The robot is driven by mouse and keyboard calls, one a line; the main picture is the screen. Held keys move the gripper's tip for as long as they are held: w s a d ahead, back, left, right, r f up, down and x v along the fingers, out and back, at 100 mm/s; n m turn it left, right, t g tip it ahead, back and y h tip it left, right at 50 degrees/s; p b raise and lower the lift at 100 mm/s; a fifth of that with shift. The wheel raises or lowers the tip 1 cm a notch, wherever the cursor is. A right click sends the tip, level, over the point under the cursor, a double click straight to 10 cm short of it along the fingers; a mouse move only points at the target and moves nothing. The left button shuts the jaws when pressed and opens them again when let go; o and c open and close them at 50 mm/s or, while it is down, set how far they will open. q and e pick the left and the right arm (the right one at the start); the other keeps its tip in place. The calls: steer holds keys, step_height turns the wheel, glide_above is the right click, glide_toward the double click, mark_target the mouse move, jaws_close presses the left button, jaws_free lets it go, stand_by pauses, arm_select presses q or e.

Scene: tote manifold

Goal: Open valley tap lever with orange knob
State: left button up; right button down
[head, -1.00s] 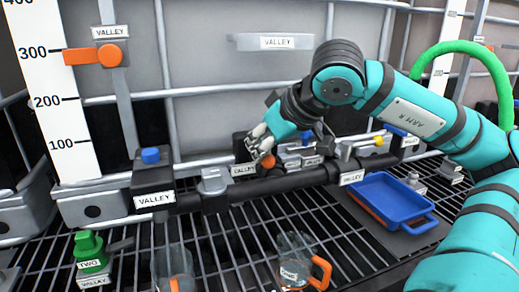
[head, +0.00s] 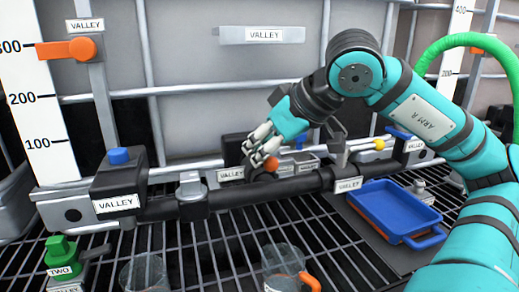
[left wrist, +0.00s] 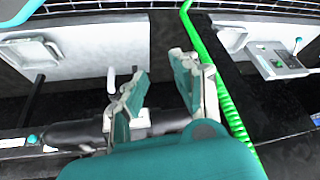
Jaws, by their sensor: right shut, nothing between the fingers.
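The orange knob (head: 271,163) sits on a lever at the middle of the dark manifold pipe (head: 270,188), just right of a VALLEY label (head: 231,174). Most of the lever is hidden behind the fingers. My right gripper (head: 257,156) is shut and empty. Its fingers point down at the left side of the knob, close to it; I cannot tell whether they touch. My left gripper (left wrist: 163,85) shows only in the left wrist view, with its fingers apart and nothing between them.
A blue-knobbed VALLEY valve (head: 119,180) stands left on the pipe. A blue tray (head: 395,208) lies at the right. Clear cups, one with an orange handle (head: 309,282), stand in front. A green hose (left wrist: 222,95) runs beside my left gripper.

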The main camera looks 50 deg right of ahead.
steer(key=v, duration=1.2)
stand_by(0.4)
